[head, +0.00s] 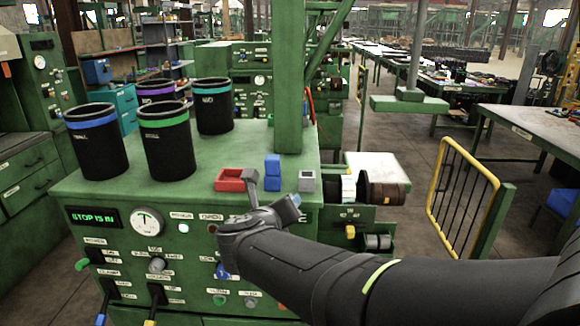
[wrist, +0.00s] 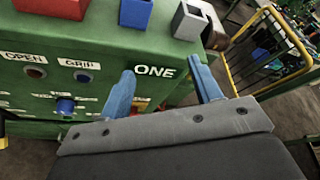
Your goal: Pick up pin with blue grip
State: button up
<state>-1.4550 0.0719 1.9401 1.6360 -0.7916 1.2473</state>
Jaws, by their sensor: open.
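A blue-gripped piece (head: 222,269) sticks out of the green machine's front panel in the head view, below and left of my gripper. A blue knob-like piece in the panel also shows at the left of the wrist view (wrist: 66,105); I cannot tell for sure which piece is the pin.
Several black sleeves with coloured bands, one green-banded (head: 166,145), stand at the left. A yellow-framed gate (head: 462,195) stands at the right.

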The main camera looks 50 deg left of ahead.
aim_at(273, 163)
jog(key=s+r+m+g+y, duration=0.2)
jog(key=s+r+m, duration=0.25)
jog(key=r, duration=0.55)
jog(key=x, duration=1.8)
jog(key=shift+w+r, duration=0.15)
jog(key=shift+w, duration=0.25)
jog(key=c, duration=1.1)
